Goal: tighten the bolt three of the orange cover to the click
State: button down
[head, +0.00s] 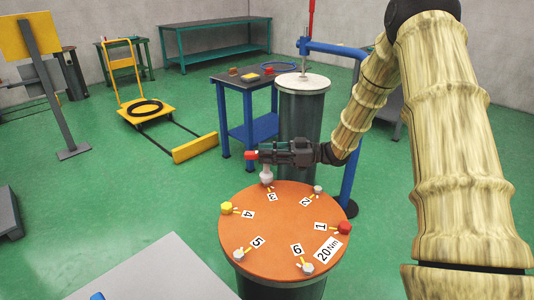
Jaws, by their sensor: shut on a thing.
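The orange cover (285,222) lies on a dark flanged cylinder, with numbers 1 to 6 around its rim and a "20 Nm" label. My gripper (270,155) reaches in from the right, level, above the far edge of the cover. It is shut on a tool with a red end (250,155) and a pale grey socket-like head (267,175). The head points down at position 3, and bolt three is hidden under it. Whether the head is seated on the bolt cannot be told. Bolt one (344,228) is red and bolt four (226,208) is yellow.
Grey bolts stand at two (318,190), five (238,255) and six (307,267). Behind is another cylinder (302,115) with a pale lid, beside a blue post (350,165) and a small blue table (245,82). The green floor at left is mostly open.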

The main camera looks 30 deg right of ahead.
jog(key=shift+f, duration=0.9)
dwell(0.8)
jog(key=shift+t, duration=0.3)
jog(key=shift+s+f+m+t+h, duration=0.1)
jog(key=shift+f+m+t+h, duration=0.05)
jog(key=shift+m+t+h, duration=2.15)
jog(key=shift+t, duration=0.3)
jog(key=shift+f+m+t+h, duration=0.1)
jog(key=shift+m+t+h, duration=0.3)
jog(key=shift+h, duration=0.1)
jog(key=shift+s+a+m+t+h, duration=0.1)
jog(key=shift+m+t+h, duration=0.6)
jog(key=shift+m+h, duration=0.65)
jog(key=shift+m+t+h, duration=0.7)
jog(key=shift+m+h, duration=0.15)
jog(key=shift+h, duration=1)
